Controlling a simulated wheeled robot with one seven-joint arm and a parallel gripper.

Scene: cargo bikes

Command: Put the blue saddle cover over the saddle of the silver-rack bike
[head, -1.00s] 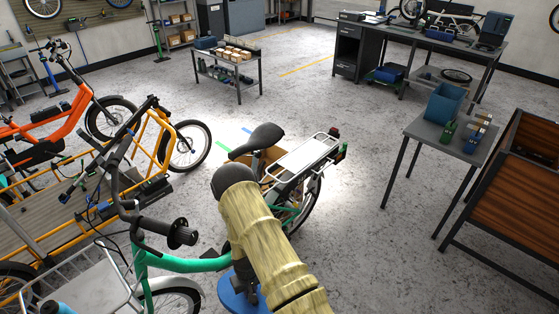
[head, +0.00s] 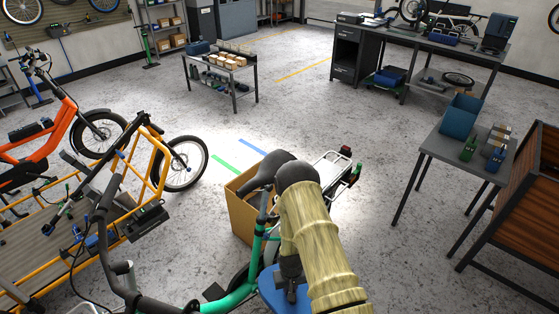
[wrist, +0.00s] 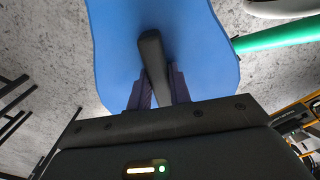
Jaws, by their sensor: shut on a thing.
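The blue saddle cover (wrist: 205,45) fills the upper middle of the wrist view, with a dark bar (wrist: 152,60) along it between my fingers. My gripper (wrist: 158,82) is shut at this bar. In the head view the cover (head: 271,290) hangs low at the bottom, partly behind my arm. The green bike has a silver rack (head: 331,168) at its rear. Its dark saddle (head: 262,173) is bare, up and left of the cover, and my arm stands close in front of it.
A cardboard box (head: 240,216) stands behind the green frame (head: 238,296). Yellow (head: 150,170) and orange (head: 58,130) cargo bikes stand to the left. A small table (head: 478,166) with a blue bin is at right, beside a wooden-sided unit (head: 520,195).

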